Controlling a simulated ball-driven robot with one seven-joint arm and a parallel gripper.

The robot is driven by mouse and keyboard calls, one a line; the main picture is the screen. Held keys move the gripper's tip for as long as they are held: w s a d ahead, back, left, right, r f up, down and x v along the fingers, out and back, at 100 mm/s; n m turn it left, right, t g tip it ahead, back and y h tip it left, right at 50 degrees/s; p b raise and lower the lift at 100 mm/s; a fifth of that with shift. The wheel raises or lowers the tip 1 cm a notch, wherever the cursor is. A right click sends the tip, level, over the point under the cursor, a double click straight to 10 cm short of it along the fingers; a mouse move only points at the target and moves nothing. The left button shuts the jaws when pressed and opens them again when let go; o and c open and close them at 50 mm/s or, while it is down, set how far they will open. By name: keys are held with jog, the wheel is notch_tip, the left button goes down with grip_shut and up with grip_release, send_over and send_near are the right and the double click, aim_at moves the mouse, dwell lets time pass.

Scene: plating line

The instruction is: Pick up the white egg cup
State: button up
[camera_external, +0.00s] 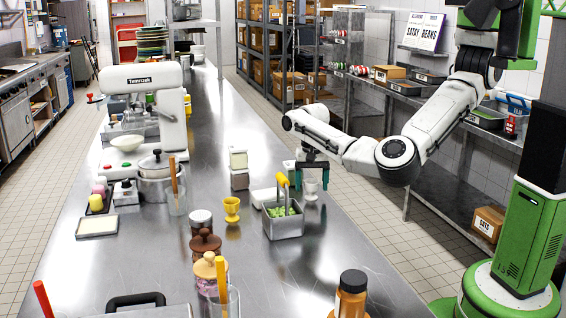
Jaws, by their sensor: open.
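The white egg cup (310,190) stands upright on the steel counter (330,250), near its right edge. My gripper (312,184) points down over it with its teal fingers apart. In this view the fingers show on either side of the cup's bowl; I cannot tell whether they touch it. My gripper is open, and nothing hangs from it. The wrist is just above the cup.
A metal bin (283,226) with green contents and a yellow-handled tool stands close to the left of the cup. A yellow egg cup (232,210) and stacked canisters (239,169) are further left. A brown bottle (351,294) stands at the front.

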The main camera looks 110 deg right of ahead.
jog(key=shift+c, duration=0.4)
jog(key=c, duration=1)
jog(key=shift+r, duration=0.1)
